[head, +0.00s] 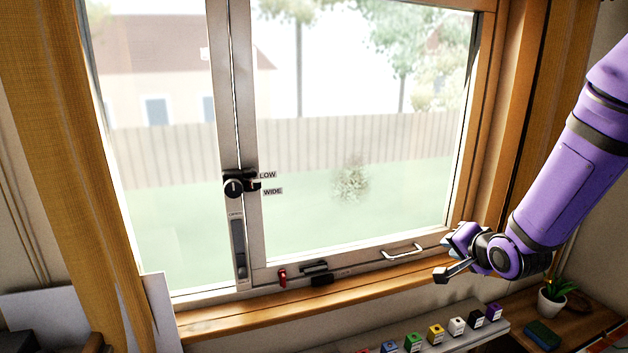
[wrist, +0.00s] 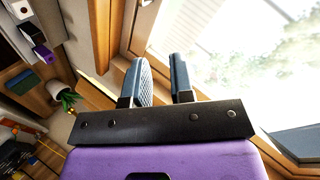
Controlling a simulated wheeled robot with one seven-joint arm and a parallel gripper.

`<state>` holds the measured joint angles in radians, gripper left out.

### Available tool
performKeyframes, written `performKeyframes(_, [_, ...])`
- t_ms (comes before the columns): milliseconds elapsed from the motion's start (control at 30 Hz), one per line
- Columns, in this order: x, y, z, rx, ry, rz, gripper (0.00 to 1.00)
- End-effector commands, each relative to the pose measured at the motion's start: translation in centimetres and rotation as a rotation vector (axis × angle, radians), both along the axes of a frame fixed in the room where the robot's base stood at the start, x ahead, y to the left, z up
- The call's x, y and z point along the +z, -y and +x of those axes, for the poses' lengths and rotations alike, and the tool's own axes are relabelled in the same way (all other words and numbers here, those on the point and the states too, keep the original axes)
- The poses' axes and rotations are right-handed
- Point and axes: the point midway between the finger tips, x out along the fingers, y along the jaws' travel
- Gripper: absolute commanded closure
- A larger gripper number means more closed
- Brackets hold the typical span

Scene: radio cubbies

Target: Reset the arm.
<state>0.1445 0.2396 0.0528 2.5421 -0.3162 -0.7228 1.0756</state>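My arm is purple and comes in from the right of the head view. My gripper (head: 449,256) is in front of the lower right of the window, above the sill. In the wrist view my gripper (wrist: 160,65) has its two blue-grey fingers apart, with a gap and nothing between them. It seems to hold nothing and to touch nothing.
The window (head: 340,150) has a dark latch (head: 235,187) on its middle post and a pale handle (head: 402,252) low on its frame. Several coloured cubes (head: 436,334) line a shelf below the wooden sill (head: 310,306). A potted plant (head: 552,298) stands lower right. An orange curtain (head: 50,120) hangs left.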

Motion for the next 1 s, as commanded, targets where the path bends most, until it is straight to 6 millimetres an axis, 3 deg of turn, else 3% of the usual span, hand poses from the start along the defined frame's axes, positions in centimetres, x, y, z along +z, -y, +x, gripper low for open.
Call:
performKeyframes(100, [2.8, 0.4, -1.2, 0.015, -0.036, -0.121, 0.78])
performKeyframes(467, [9.7, 1.0, -7.6, 0.101, -0.199, -0.420, 0.78])
performKeyframes(767, [14.3, 0.6, -15.4, 0.239, -0.344, -0.583, 0.78])
performKeyframes(1000, [16.8, -0.2, -22.8, 0.401, -0.442, -0.666, 0.78])
